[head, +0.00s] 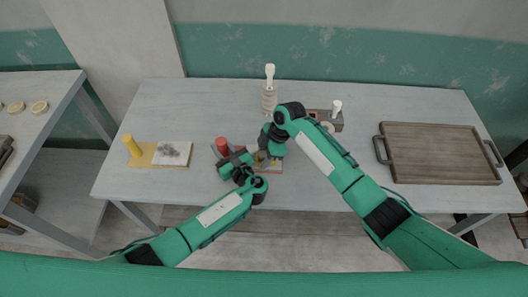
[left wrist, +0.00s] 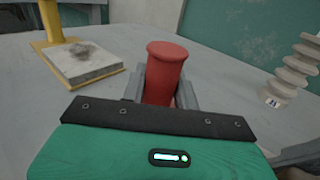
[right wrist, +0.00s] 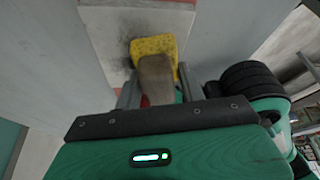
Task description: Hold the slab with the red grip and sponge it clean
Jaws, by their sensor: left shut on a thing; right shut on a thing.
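The red grip (left wrist: 165,72) stands between the closed fingers of my left gripper (left wrist: 163,92); in the head view the red grip (head: 222,145) shows just above that gripper (head: 228,156). The slab with the red edge (right wrist: 108,35) is pale with a dark smear, and in the head view it is mostly hidden under my grippers. My right gripper (right wrist: 160,95) is shut on the brown handle (right wrist: 154,80) of a yellow sponge (right wrist: 153,47). The sponge lies over the smeared slab; I cannot tell if it presses on it.
A second slab (head: 171,154) with a grey smudge lies on a yellow base with a yellow grip (head: 131,146) at the left. A ribbed pale tool stand (head: 269,98) and a brown holder (head: 325,118) stand behind. A wooden tray (head: 440,153) is at the right.

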